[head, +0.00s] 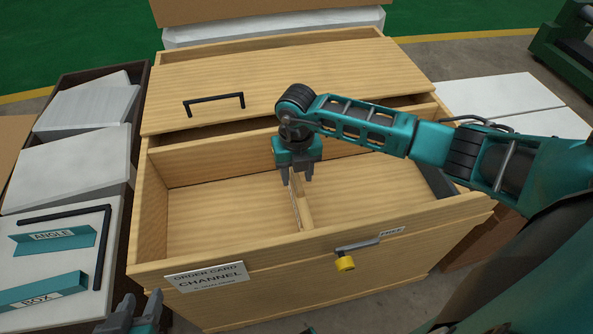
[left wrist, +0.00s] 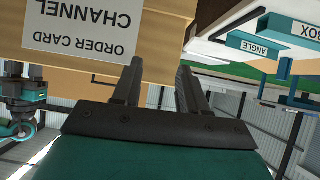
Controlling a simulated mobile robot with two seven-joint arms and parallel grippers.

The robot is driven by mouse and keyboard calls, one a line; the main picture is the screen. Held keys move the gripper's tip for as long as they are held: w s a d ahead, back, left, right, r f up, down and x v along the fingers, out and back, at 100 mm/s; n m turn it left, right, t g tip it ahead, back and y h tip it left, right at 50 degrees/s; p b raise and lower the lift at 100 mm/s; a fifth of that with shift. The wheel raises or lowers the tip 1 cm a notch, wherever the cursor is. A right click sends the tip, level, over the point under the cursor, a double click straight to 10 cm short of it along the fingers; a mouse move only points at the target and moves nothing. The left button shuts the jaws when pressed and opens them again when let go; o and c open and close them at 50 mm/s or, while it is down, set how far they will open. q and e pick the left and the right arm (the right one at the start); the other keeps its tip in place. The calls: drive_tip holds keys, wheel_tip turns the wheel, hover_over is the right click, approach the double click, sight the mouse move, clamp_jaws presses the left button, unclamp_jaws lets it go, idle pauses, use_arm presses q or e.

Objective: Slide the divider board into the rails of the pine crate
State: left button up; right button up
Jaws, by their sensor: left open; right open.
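The pine crate (head: 158,215) stands open at the front in the head view, with a bare floor on both sides of its middle. A thin upright board (head: 294,200), apparently the divider board, stands at the middle, beside a thicker pine strip (head: 305,207). My right gripper (head: 297,178) is open over the far part of the board; the fingers partly hide its top, and I cannot tell whether they touch it. How the board sits in the rails is hidden. My left gripper (head: 130,318) is open and empty outside the crate's front left corner; it also shows in the left wrist view (left wrist: 160,75).
A pine panel with a black handle (head: 214,100) lies behind the opening. ANGLE (head: 54,238) and BOX (head: 42,292) pieces lie at the left.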

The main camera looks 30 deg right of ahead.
use_arm(q)
drive_tip(key=shift+s+a+r+p, duration=0.2)
drive_tip(key=shift+s+a+p, duration=0.3)
drive_tip(key=shift+p, duration=0.55)
use_arm(e)
wheel_tip(320, 180, up, 13)
use_arm(q)
drive_tip(key=shift+w+d+r, duration=0.1)
drive_tip(key=shift+w, duration=0.1)
